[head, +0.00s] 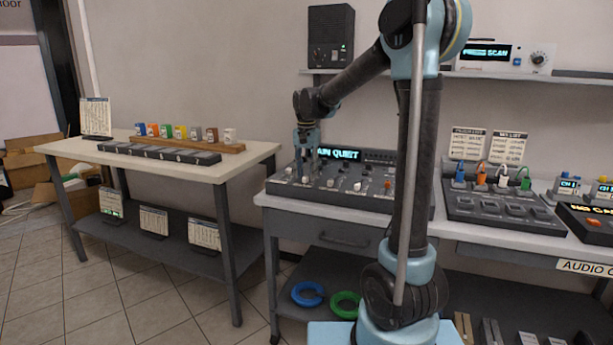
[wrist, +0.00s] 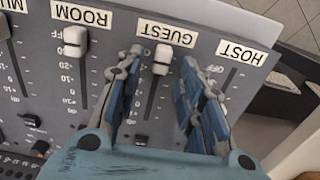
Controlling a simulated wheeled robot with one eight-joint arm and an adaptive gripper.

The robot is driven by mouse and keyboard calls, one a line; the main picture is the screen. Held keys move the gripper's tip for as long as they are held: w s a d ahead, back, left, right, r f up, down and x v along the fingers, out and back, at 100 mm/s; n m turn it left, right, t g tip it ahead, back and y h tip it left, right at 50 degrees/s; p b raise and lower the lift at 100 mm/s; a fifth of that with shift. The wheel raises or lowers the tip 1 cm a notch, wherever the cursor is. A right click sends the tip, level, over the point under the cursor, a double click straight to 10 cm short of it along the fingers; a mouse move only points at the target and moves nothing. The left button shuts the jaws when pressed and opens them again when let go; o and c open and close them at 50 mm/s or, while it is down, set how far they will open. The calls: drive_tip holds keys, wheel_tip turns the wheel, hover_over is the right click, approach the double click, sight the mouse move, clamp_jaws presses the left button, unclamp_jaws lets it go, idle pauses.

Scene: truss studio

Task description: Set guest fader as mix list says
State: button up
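The guest fader (wrist: 162,60) has a pale cap on a dark slot. It sits near the GUEST label (wrist: 167,33), at the slot's labelled end. My gripper (wrist: 163,62) is open, with one finger on each side of this cap and a visible gap on both sides. In the head view my gripper (head: 306,158) is low over the left part of the mixing desk (head: 330,197). The mix list (head: 509,148) is on the wall to the right; its heading reads but its lines are too small. The desk display (head: 338,154) shows "...AIN QUIET".
The ROOM fader (wrist: 75,41) is close left of my fingers in the wrist view, and the HOST label (wrist: 242,53) is to the right. Another sheet (head: 467,143) is beside the list. A plug panel (head: 500,205) stands right of the desk, and a side table (head: 190,170) left.

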drive_tip(key=shift+f, duration=0.65)
drive_tip(key=shift+c, duration=0.6)
clamp_jaws()
drive_tip(key=shift+w+d, duration=0.25)
drive_tip(key=shift+w, duration=0.4)
drive_tip(key=shift+w+d, duration=0.2)
drive_tip(key=shift+w, duration=0.4)
drive_tip(key=shift+w+d, duration=0.25)
drive_tip(key=shift+w, duration=0.4)
drive_tip(key=shift+o, duration=0.6)
unclamp_jaws()
